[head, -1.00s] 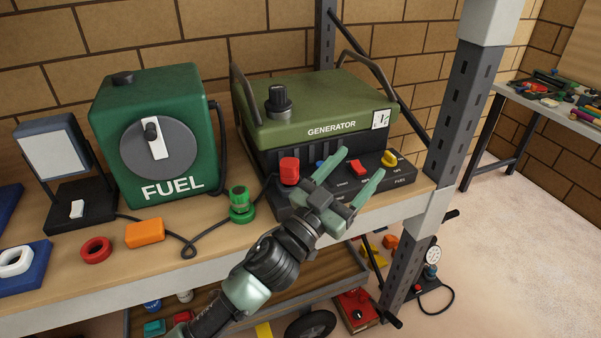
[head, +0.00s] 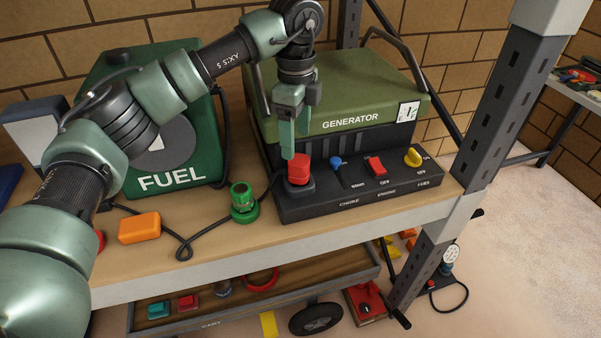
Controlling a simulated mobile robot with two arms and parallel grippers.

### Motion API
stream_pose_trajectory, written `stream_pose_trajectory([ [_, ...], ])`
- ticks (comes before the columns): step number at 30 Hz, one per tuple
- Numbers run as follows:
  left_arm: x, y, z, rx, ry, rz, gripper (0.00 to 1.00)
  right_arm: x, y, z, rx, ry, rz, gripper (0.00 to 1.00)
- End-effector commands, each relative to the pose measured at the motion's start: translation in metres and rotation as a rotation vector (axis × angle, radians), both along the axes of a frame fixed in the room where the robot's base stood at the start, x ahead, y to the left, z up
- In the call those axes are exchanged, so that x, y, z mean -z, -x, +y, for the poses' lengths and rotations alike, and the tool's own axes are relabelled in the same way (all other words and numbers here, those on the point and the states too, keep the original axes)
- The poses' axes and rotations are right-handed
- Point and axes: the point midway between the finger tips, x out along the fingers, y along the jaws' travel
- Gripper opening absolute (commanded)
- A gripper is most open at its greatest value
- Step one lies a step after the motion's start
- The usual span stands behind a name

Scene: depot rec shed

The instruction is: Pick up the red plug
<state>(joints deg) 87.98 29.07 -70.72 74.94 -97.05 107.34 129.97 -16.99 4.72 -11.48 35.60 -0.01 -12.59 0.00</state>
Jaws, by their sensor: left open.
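The red plug (head: 299,171) stands upright in a dark socket at the left end of the generator's black control panel (head: 345,199). A black cord runs from near it leftward across the bench. My left gripper (head: 294,147) is open and points down, with its fingertips just above and slightly left of the plug in the picture. Whether a finger touches the plug cannot be told. The plug's body shows below the fingers, and its top edge is close to the near fingertip. My right gripper is not in view.
The panel has a blue knob (head: 336,162), a red switch (head: 375,166) and a yellow knob (head: 412,157). The green generator (head: 340,95) rises behind. A shelf post (head: 465,140) stands right.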

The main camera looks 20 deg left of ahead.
Motion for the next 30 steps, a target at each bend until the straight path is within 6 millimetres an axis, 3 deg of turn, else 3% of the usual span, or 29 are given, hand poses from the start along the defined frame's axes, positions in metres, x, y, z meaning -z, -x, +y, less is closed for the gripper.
stream_pose_trajectory([
  [15, 0.065, -0.002, -0.004, 0.007, 0.005, 0.005, 0.68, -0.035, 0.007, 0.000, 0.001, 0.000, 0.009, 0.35],
  [24, 0.072, -0.002, -0.004, 0.008, 0.006, 0.002, 0.68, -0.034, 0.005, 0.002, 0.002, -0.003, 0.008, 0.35],
  [30, 0.072, -0.002, -0.004, 0.008, 0.006, 0.002, 0.12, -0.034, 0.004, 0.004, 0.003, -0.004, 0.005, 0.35],
])
